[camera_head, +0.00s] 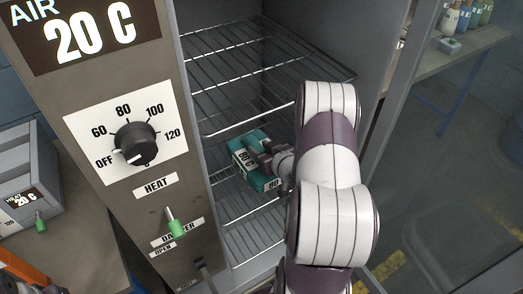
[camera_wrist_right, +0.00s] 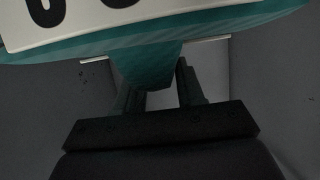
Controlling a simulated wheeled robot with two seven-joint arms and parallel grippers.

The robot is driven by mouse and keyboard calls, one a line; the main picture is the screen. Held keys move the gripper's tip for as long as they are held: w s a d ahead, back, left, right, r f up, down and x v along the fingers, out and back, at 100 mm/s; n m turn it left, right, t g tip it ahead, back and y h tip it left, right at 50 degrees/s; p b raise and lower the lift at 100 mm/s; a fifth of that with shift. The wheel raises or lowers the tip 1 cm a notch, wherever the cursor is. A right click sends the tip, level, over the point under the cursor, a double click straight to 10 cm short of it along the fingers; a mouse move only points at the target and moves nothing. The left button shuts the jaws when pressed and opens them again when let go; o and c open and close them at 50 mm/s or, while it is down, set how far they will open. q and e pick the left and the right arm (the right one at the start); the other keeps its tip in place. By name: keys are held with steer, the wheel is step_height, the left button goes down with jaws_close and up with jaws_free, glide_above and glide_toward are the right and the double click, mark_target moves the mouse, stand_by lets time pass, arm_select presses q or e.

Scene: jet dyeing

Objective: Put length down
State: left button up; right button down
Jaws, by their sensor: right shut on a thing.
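A teal length (camera_head: 245,162) with white labels, one reading 80 C, is inside the open oven cabinet among its wire racks. My right gripper (camera_head: 268,158) is shut on it, and my right arm reaches in from the front right. In the right wrist view the teal length (camera_wrist_right: 150,65) fills the top, with a white label, and the dark fingers (camera_wrist_right: 160,90) hold its narrow teal part. I cannot tell whether the length touches a rack.
Wire racks (camera_head: 235,75) span the cabinet at several heights. A control panel (camera_head: 125,130) with a dial and levers stands at left. A glass door edge (camera_head: 400,130) is at right. Bottles stand on a far table (camera_head: 470,42).

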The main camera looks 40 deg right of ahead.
steer(key=shift+f, duration=0.1)
steer(key=c, duration=0.7)
jaws_free()
steer(key=shift+r, duration=0.2)
steer(key=shift+s+r, duration=0.2)
steer(key=shift+s, duration=0.15)
steer(key=p+v, duration=0.1)
steer(key=v, duration=1)
steer(key=shift+s+a+p, duration=0.1)
steer(key=shift+s+p, duration=0.05)
steer(key=shift+p, duration=0.2)
